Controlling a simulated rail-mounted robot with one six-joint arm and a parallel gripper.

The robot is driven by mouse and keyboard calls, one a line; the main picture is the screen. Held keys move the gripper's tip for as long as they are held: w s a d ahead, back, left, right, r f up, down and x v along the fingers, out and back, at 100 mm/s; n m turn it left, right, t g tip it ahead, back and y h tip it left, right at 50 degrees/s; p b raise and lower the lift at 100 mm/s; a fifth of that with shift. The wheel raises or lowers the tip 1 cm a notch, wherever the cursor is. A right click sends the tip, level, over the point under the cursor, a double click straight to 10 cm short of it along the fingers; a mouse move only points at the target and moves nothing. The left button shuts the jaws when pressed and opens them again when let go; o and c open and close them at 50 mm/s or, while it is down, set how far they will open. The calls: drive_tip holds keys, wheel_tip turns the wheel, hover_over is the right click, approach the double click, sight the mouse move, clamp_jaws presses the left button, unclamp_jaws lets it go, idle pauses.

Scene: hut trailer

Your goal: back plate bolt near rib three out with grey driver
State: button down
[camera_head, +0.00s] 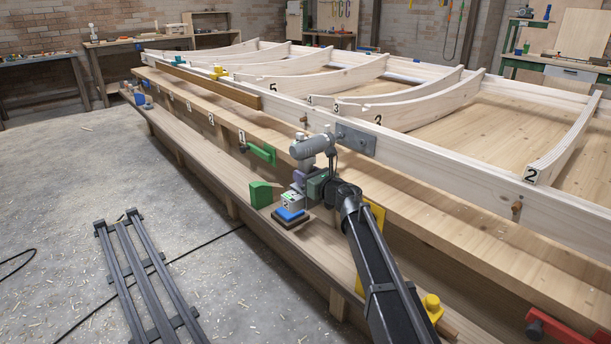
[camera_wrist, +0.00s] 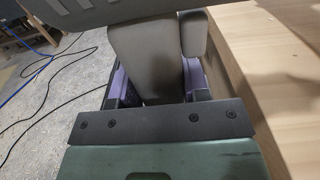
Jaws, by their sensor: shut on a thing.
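The grey driver (camera_head: 312,147) is held upright in my gripper (camera_head: 307,178), its body beside the pale long beam. In the wrist view, my gripper (camera_wrist: 157,88) has its purple fingers either side of the driver's grey handle (camera_wrist: 145,60). A grey metal plate (camera_head: 357,140) is fixed on the beam's near face, just right of the driver. Small bolt heads show on it, but too small to tell apart. The driver and plate appear apart. A curved rib (camera_head: 420,107) above the plate has a number label that looks like a 3.
A small block with blue (camera_head: 291,214) sits on the bench ledge below the driver. A green holder (camera_head: 260,194) stands left of it, and a green clamp (camera_head: 259,153) is on the bench side. A yellow clamp (camera_head: 432,306) is near my arm. A dark rack (camera_head: 148,280) lies on the floor.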

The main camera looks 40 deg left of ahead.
drive_tip(key=shift+s+a, duration=0.15)
drive_tip(key=shift+s, duration=0.6)
drive_tip(key=shift+s+a, duration=0.1)
drive_tip(key=shift+s, duration=0.6)
drive_tip(key=s+d, duration=0.5)
drive_tip(key=d, duration=0.1)
drive_tip(key=shift+r, duration=0.1)
